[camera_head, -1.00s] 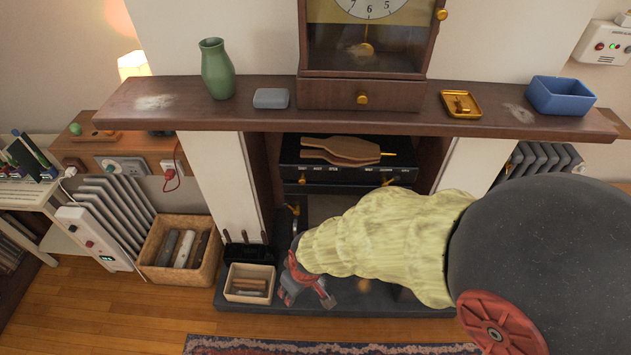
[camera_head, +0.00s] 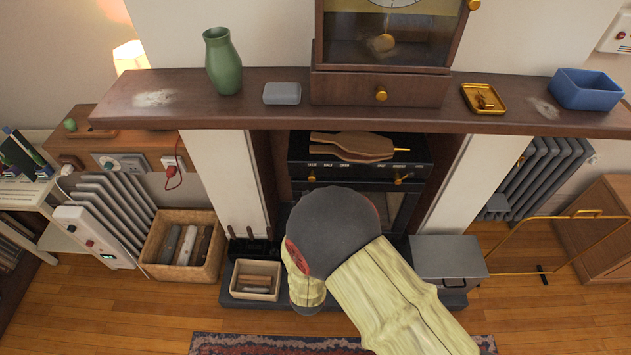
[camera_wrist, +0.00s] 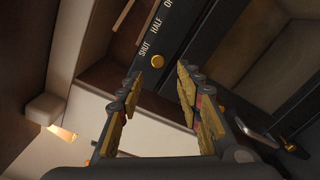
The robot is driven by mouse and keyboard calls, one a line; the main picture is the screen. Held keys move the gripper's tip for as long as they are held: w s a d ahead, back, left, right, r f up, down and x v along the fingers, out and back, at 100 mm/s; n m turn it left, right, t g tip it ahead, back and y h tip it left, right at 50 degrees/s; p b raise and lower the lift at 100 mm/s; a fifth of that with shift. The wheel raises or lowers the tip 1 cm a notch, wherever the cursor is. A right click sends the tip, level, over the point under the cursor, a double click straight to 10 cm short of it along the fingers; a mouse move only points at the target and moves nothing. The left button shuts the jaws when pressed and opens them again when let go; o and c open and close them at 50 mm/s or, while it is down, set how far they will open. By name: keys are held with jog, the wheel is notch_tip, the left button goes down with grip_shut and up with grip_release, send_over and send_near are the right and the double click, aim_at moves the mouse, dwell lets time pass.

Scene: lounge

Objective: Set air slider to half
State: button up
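The air slider's brass knob (camera_wrist: 157,61) shows in the wrist view on a dark panel (camera_wrist: 183,22) lettered SHUT, HALF and a cut-off third word. The knob sits beside SHUT. My gripper (camera_wrist: 159,74) is open, its two fingers apart with nothing between them. The knob appears ahead of the gap between the fingertips; I cannot tell the remaining distance. In the head view, the black stove (camera_head: 345,172) in the fireplace has a brass knob (camera_head: 311,177) at the left of its front. My gripper is hidden behind my arm there.
Wooden bellows (camera_head: 355,147) lie on the stove. The mantel shelf (camera_head: 290,118) overhangs it, with a clock, green vase (camera_head: 222,62) and blue tray (camera_head: 586,90) on top. Fire tools (camera_head: 250,245) and a small box (camera_head: 255,279) stand left, a grey metal box (camera_head: 447,262) right.

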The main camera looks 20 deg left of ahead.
aim_at(312, 180)
jog(key=shift+n, duration=0.4)
jog(key=b+x, duration=0.2)
jog(key=x, duration=0.4)
jog(key=shift+w+a+r, duration=0.1)
jog(key=shift+r, duration=0.05)
jog(key=shift+b+x, duration=0.4)
jog(key=shift+x, duration=0.4)
jog(key=shift+r, duration=0.1)
jog(key=shift+c, duration=0.6)
jog(key=c, duration=0.7)
grip_shut()
